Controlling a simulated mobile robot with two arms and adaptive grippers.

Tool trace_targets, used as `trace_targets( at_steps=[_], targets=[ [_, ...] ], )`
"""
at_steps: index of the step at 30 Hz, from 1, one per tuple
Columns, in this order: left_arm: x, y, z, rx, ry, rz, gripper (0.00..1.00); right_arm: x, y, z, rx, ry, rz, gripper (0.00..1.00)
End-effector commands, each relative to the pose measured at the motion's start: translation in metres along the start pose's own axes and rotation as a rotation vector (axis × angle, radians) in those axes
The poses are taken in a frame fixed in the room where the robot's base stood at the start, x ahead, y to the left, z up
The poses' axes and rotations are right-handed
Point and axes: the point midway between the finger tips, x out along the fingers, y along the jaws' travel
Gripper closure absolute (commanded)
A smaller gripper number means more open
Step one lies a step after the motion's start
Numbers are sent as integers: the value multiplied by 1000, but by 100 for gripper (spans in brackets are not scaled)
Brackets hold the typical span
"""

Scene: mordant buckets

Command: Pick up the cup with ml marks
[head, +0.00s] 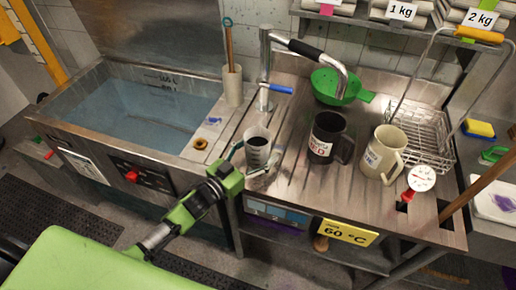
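A clear measuring cup (257,150) with a dark inside stands upright on the ribbed steel drainboard, right of the sink. Its ml marks are too small to read. My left gripper (248,166) reaches in from the lower left, at the near side of this cup. Its slim fingers are close to the cup's lower part; I cannot tell whether they touch it or are closed on it. A black mug (322,137) and a cream mug (381,152) with printed labels stand to the right. My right gripper is not in view.
A water-filled sink (150,108) lies left. The tap (265,75) rises behind the cup. A green strainer (335,86), wire rack (425,130) and dial thermometer (421,178) stand right. A wooden-handled tool in a holder (232,85) stands at the sink's edge.

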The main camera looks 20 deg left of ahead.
Motion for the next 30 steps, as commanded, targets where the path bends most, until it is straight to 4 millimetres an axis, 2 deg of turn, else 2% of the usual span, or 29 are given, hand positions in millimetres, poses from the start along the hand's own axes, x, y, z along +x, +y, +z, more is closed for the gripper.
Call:
trace_targets(
  at_steps=[4, 5, 10, 11, 23, 30],
  targets=[
    [0, 0, 1, 0, -1, 0, 29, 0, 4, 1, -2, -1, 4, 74],
    [0, 0, 1, 0, -1, 0, 34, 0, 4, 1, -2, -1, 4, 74],
    [-1, 0, 1, 0, -1, 0, 78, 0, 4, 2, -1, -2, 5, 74],
    [-1, 0, 1, 0, -1, 0, 82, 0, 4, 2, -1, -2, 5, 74],
    [0, 0, -1, 1, 2, 0, 82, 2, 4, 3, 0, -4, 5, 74],
    [-1, 0, -6, 1, 3, 1, 82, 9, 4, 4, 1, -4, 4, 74]
  ],
)
